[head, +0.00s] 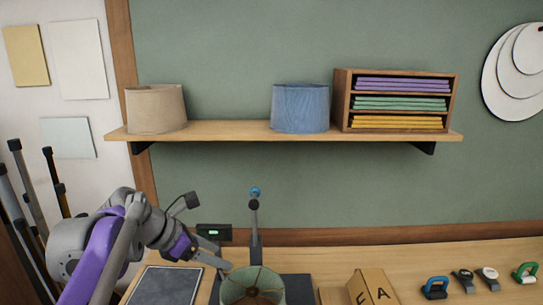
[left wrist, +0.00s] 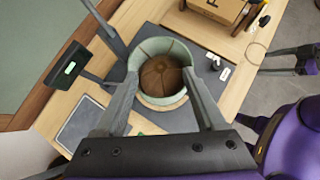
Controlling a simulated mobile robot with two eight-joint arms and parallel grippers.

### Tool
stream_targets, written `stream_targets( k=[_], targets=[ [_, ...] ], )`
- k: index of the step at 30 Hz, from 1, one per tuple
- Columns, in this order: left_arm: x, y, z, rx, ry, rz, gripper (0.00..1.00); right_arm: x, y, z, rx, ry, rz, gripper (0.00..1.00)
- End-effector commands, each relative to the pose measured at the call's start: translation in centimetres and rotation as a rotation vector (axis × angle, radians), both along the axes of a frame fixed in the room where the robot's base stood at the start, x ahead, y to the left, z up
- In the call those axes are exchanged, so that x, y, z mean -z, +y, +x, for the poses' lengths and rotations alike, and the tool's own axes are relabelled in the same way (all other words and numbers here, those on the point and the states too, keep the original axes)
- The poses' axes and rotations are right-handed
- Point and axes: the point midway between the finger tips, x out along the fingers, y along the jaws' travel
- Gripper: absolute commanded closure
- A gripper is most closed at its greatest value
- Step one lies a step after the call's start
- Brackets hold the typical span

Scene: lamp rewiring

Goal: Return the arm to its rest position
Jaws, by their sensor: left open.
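My left arm comes in from the left in the head view. Its gripper (head: 222,257) is open beside the upper left rim of a green lampshade (head: 252,289). In the left wrist view, my open left gripper (left wrist: 160,77) shows one finger on each side of the round green shade (left wrist: 146,53), with nothing seen clamped. I cannot tell whether the fingers touch the shade. The shade stands over a dark mat (left wrist: 212,62), and its brown inside with thin spokes shows from above. What looks like my right gripper (left wrist: 292,60) is at the right edge of the left wrist view.
A dark post (head: 255,228) with a blue top stands behind the shade, beside a small box with a green display (head: 214,232). A grey panel (head: 165,287) lies left. A shelf (head: 230,131) hangs above.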

Motion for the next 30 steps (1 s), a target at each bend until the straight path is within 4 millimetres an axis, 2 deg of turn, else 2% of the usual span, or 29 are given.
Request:
stream_targets(
  k=[1,5,12,15,18,21,24,30],
  targets=[
    [1.6,-0.1,-1.7,0.091,-0.063,0.094,0.28,-0.1,0.0,0.0,0.000,-0.001,0.000,0.19],
    [6.5,0.4,-6.2,0.397,-0.249,0.387,0.28,0.0,0.0,0.0,0.000,0.000,0.000,0.19],
    [16.3,2.4,-15.0,1.075,-0.532,0.918,0.28,0.0,0.0,0.0,0.000,0.000,0.000,0.19],
    [20.0,3.5,-18.2,1.356,-0.608,1.099,0.28,0.0,0.0,0.0,0.000,0.000,0.000,0.19],
    [22.8,4.3,-20.5,1.589,-0.656,1.232,0.28,0.0,0.0,0.0,0.000,0.000,0.000,0.19],
    [24.6,5.0,-22.0,1.747,-0.681,1.313,0.28,0.0,0.0,0.0,0.000,0.000,0.000,0.19],
    [25.4,5.3,-22.7,1.831,-0.691,1.352,0.28,0.0,0.0,0.0,0.000,0.000,0.000,0.19],
    [25.6,5.4,-22.8,1.853,-0.694,1.362,0.28,0.0,0.0,0.0,0.000,0.000,0.000,0.19]
  ],
)
